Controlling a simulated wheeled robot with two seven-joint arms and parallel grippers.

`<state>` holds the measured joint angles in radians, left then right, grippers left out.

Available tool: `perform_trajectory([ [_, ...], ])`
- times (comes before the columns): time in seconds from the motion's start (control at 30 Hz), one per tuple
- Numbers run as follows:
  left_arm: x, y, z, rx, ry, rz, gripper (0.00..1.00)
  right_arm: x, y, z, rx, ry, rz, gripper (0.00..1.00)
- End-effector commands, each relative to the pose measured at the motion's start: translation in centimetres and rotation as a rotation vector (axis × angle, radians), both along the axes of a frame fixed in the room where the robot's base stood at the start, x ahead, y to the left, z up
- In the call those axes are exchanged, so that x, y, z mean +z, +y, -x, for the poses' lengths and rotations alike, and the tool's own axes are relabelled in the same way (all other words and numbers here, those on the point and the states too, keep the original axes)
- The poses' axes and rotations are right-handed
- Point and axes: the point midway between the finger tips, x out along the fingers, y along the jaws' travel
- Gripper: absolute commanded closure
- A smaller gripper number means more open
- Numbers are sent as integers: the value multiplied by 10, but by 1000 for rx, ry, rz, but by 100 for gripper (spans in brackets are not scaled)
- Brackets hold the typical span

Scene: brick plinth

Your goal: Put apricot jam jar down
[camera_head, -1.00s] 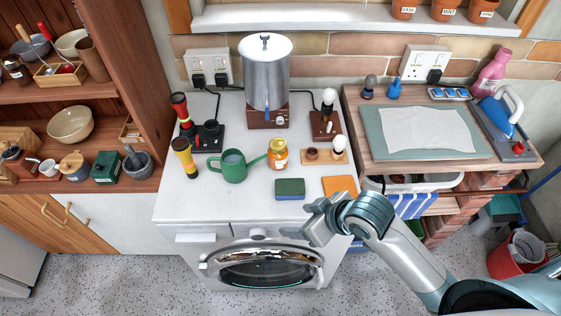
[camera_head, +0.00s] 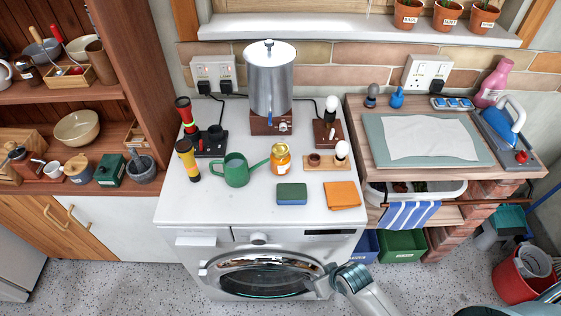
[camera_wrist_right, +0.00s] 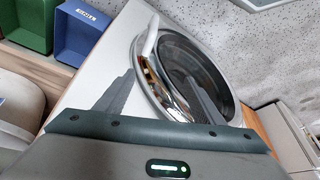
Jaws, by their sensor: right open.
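The apricot jam jar (camera_head: 281,160), amber with an orange-yellow lid and a pale label, stands upright on the white top of the washing machine (camera_head: 240,205). It is just right of the green watering can (camera_head: 236,170) and behind the blue-and-green sponge (camera_head: 291,194). Nothing holds it. My right gripper is low in front of the machine, well below and apart from the jar. In the right wrist view my right gripper (camera_wrist_right: 160,98) is open and empty, with the round door (camera_wrist_right: 190,70) beyond its fingers. My left gripper is not in view.
An orange cloth (camera_head: 342,195) and a small wooden holder (camera_head: 326,162) lie right of the jar. A steel urn (camera_head: 268,80) stands behind, torches (camera_head: 188,158) to the left. The front left of the white top is clear.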

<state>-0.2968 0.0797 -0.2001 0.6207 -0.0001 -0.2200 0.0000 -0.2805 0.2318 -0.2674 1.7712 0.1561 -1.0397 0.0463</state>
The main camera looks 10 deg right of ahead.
Motion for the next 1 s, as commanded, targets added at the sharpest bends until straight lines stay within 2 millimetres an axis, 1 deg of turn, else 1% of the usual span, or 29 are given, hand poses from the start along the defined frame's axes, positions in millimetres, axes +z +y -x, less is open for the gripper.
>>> perform_trajectory([
  [0.03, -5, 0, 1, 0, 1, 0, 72, -34, -6, 12, -16, 27, 11, 38],
  [0.07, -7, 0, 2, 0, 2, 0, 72, -51, -10, 18, -23, 37, 17, 38],
  [0.1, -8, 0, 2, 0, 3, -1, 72, -73, -15, 27, -32, 49, 25, 38],
  [0.17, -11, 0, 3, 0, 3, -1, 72, -105, -21, 44, -43, 70, 38, 38],
  [0.2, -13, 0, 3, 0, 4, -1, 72, -126, -26, 57, -49, 85, 46, 38],
  [0.27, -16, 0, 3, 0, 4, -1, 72, -156, -31, 78, -56, 106, 58, 38],
  [0.3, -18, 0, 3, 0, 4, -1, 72, -175, -35, 94, -59, 121, 66, 38],
  [0.37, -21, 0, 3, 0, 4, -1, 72, -202, -40, 120, -63, 143, 78, 38],
  [0.4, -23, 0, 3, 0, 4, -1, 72, -219, -43, 138, -65, 159, 85, 38],
  [0.47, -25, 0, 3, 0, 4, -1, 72, -242, -46, 167, -66, 182, 95, 38],
  [0.5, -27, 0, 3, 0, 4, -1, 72, -255, -48, 186, -65, 196, 100, 38],
  [0.57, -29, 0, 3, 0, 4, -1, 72, -272, -50, 214, -62, 217, 106, 38],
  [0.6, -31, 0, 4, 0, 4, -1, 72, -282, -51, 232, -59, 230, 109, 38],
  [0.7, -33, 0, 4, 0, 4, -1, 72, -299, -52, 271, -54, 256, 115, 38],
  [0.8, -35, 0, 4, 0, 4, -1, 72, -308, -52, 298, -49, 274, 117, 38],
  [0.9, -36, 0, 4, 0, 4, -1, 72, -313, -51, 313, -45, 283, 118, 38],
  [1.0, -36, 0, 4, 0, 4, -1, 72, -314, -51, 319, -43, 287, 119, 38],
])
